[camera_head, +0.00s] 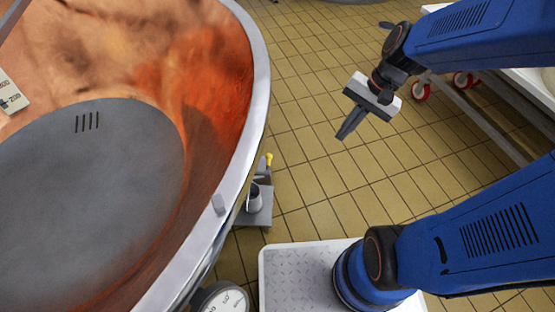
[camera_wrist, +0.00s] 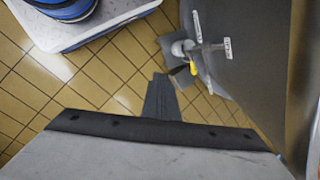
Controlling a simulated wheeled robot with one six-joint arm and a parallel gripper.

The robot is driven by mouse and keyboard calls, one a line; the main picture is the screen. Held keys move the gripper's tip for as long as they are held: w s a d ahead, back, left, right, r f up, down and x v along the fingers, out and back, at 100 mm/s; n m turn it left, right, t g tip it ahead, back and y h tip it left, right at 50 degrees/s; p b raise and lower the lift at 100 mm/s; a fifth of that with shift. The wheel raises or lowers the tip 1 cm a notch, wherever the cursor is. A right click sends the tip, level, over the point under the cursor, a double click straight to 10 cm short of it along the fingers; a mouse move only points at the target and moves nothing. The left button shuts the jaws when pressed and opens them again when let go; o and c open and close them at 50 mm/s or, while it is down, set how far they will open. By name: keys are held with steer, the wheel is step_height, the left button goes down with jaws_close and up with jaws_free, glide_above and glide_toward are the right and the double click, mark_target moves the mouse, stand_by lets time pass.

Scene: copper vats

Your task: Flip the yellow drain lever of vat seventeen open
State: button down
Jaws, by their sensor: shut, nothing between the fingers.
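The large copper vat (camera_head: 225,75) fills the left of the head view. No number seventeen can be read on it. The yellow drain lever (camera_head: 269,159) peeks out past the vat's right side, above a grey drain fitting (camera_head: 255,197). In the wrist view the yellow lever (camera_wrist: 193,68) is small, on the fitting beside the vat's dark wall (camera_wrist: 245,60). My gripper (camera_head: 342,135) is shut and empty, hanging over the tiled floor to the right of the lever and apart from it. In the wrist view my fingertips (camera_wrist: 159,76) show left of the lever.
A round dial gauge (camera_head: 220,299) sits low at the vat's front. A wheeled trolley with red castors (camera_head: 422,91) stands at the back right. Tiled floor (camera_head: 310,185) between the vat and my arm is clear.

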steer(key=w+a+f+m+g+y, duration=0.1)
steer(key=w+f+m, duration=0.3)
steer(key=f, duration=0.5)
steer(key=w+a+f+m+y, duration=0.3)
steer(key=f+m, duration=0.3)
steer(key=f, duration=0.3)
steer(key=w+a+f+m+g+y, duration=0.1)
steer(key=w+a+f+m+y, duration=0.2)
steer(key=f, duration=0.6)
steer(key=w+a+m, duration=0.1)
steer(key=w+m, duration=0.1)
steer(key=shift+m+g, duration=0.3)
steer(key=shift+m, duration=0.1)
steer(key=shift+f, duration=0.1)
steer(key=x, duration=1)
steer(key=shift+w+a+r, duration=0.3)
steer(key=shift+w+r, duration=0.2)
steer(key=shift+r, duration=0.35)
steer(key=shift+w+a+r, duration=0.25)
steer(key=shift+w+r, duration=0.3)
steer(key=shift+r, duration=0.3)
